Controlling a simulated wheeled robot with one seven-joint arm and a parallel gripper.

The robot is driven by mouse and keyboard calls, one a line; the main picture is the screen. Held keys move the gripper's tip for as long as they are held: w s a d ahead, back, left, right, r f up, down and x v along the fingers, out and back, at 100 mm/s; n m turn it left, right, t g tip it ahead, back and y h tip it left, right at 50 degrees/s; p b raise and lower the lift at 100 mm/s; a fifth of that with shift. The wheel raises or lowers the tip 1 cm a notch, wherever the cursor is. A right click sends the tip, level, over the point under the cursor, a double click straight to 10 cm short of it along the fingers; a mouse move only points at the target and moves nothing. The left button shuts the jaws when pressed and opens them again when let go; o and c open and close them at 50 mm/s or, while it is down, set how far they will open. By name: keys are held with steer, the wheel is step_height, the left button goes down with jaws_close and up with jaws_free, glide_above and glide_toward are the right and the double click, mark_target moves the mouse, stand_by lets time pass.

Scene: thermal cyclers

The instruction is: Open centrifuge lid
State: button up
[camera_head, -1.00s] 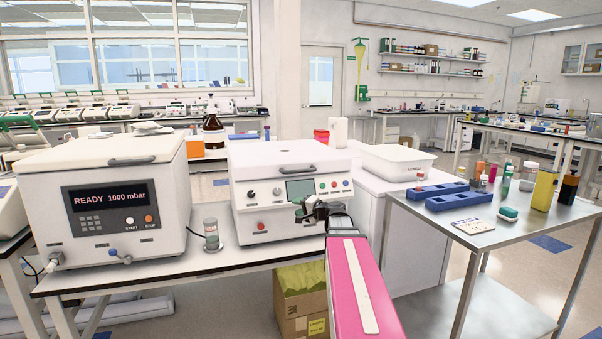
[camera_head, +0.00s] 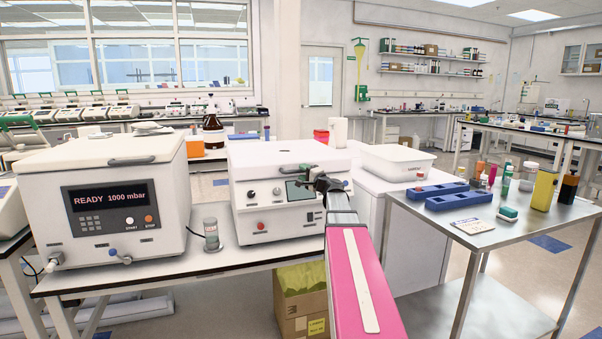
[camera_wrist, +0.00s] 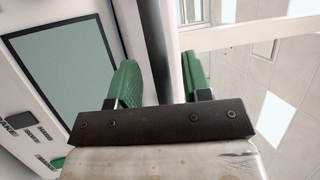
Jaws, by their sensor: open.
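The centrifuge (camera_head: 262,212) is a white box on the bench with a small screen, knobs and buttons on its front. Its white lid (camera_head: 255,152) lies shut, with a dark handle (camera_head: 284,168) at the front edge. My gripper (camera_head: 303,176) is in front of the top of the machine, close to the handle. In the wrist view, its two green fingers (camera_wrist: 158,78) are apart, with a pale and dark edge running behind and between them. I cannot tell whether they touch the handle. The screen (camera_wrist: 72,62) fills the left of that view.
A larger white machine (camera_head: 105,205) reading "READY 1000 mbar" stands to the left. A small capped jar (camera_head: 211,234) sits between them. A white bin (camera_head: 398,161) is to the right. A steel cart (camera_head: 500,262) with blue racks (camera_head: 437,190) stands at far right.

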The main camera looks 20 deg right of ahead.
steer(key=shift+x, duration=1)
jaws_close()
steer(key=shift+r, duration=0.1)
